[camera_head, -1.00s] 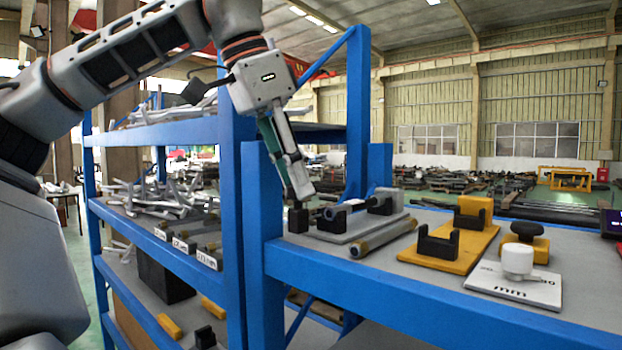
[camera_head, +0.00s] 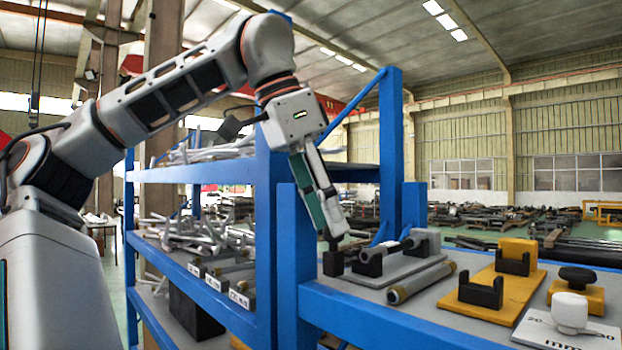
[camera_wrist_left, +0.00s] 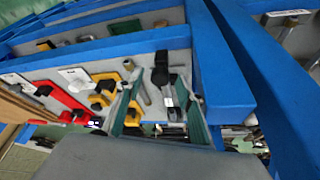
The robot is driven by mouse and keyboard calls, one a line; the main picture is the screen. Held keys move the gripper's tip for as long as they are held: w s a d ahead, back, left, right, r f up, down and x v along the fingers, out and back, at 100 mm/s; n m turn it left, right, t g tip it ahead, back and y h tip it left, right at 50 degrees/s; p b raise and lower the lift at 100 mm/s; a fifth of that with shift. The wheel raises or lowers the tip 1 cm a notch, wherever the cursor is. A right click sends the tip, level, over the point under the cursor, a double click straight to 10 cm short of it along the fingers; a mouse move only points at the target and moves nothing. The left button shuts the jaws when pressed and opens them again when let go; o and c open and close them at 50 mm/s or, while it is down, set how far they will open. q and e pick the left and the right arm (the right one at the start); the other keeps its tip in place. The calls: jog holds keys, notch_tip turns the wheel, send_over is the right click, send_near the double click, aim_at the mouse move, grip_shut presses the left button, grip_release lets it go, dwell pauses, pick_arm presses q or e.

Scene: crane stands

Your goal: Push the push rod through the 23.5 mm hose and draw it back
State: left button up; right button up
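On the shelf of the blue rack, a grey plate (camera_head: 390,272) carries a black cradle (camera_head: 369,263) and a grey clamp (camera_head: 424,243), with a thin grey rod-like piece (camera_head: 396,246) lying across them. A black block (camera_head: 333,263) stands at its left end; I cannot tell if it is the push rod's handle. A grey hose (camera_head: 420,279) lies loose in front of the plate. My left gripper (camera_head: 337,232) points down just above the black block. In the left wrist view its green fingers (camera_wrist_left: 158,92) are apart. My right gripper is not in view.
A yellow base with black cradles (camera_head: 510,292), a black-knobbed yellow piece (camera_head: 577,288) and a white knob on a labelled plate (camera_head: 569,312) stand to the right. Blue rack posts (camera_head: 297,250) rise close to my left arm. Lower shelves hold loose grey tubes (camera_head: 195,232).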

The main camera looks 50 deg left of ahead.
pick_arm(q)
jog(key=v, duration=1.1)
jog(key=shift+s, duration=0.1)
